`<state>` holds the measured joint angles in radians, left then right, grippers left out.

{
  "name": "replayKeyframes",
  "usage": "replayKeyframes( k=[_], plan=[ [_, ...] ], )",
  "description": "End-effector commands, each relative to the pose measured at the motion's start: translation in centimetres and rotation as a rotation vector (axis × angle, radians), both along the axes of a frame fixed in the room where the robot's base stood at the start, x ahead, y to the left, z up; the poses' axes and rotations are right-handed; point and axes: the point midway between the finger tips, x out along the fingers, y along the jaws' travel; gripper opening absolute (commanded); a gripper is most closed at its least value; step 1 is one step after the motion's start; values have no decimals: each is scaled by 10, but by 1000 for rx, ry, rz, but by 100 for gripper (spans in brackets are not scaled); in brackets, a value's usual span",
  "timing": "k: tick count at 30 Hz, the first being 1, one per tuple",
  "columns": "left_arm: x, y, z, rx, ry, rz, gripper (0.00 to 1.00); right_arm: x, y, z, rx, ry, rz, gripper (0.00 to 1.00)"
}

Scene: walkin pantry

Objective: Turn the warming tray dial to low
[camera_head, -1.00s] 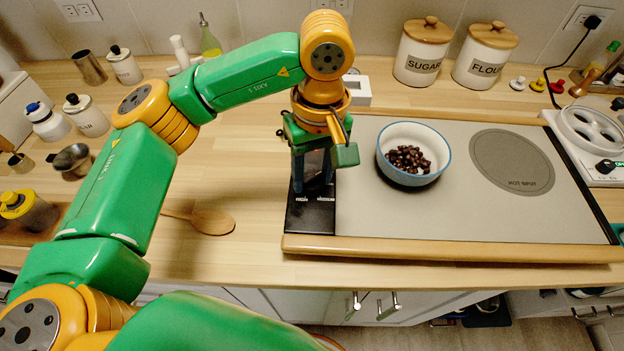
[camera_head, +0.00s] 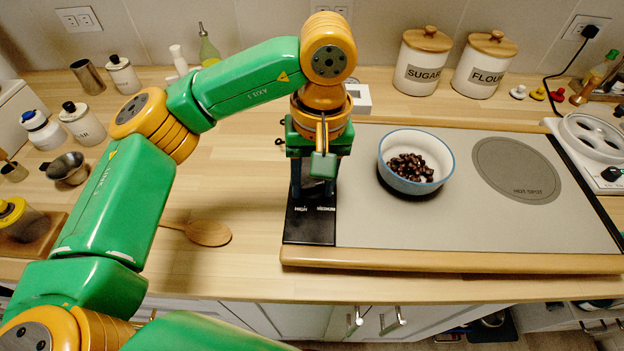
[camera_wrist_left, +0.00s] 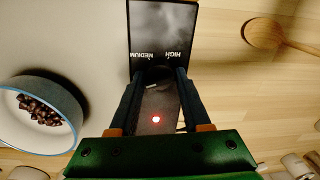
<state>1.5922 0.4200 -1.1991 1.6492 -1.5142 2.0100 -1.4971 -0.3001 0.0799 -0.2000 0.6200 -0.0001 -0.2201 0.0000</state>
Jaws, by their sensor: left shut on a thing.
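The warming tray (camera_head: 450,225) is a grey plate with a wooden front edge and a black control panel (camera_head: 309,228) at its left end. My left gripper (camera_head: 314,188) points down over this panel and is shut on the dial. In the left wrist view, the dark dial (camera_wrist_left: 156,74) sits between the two fingers (camera_wrist_left: 157,92), mostly hidden by them. The words MEDIUM and HIGH show on the panel beyond the dial. A red light (camera_wrist_left: 156,119) glows on the near side. Any low mark and the dial's pointer cannot be made out. My right gripper is not in view.
A blue-rimmed bowl of dark beans (camera_head: 415,162) stands on the tray, right of my gripper. A wooden spoon (camera_head: 208,232) lies to the left. Sugar (camera_head: 421,62) and flour (camera_head: 485,66) canisters stand behind. The counter around the spoon is clear.

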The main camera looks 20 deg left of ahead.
Motion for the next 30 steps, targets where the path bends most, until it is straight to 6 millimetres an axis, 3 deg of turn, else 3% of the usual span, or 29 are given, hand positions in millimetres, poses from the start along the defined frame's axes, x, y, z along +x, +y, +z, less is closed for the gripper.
replayKeyframes(
  k=[3,4,7,16,24,30],
  plan=[
    [-1,0,-2,1,5,-2,0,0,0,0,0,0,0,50],
    [-1,0,-2,2,5,-2,50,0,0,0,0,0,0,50],
    [-1,0,-1,2,4,-1,76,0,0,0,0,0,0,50],
    [0,0,1,1,0,0,76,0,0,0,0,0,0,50],
    [1,-4,56,2,-2,1,76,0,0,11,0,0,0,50],
    [1,-5,71,2,1,-1,76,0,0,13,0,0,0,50]
  ],
)
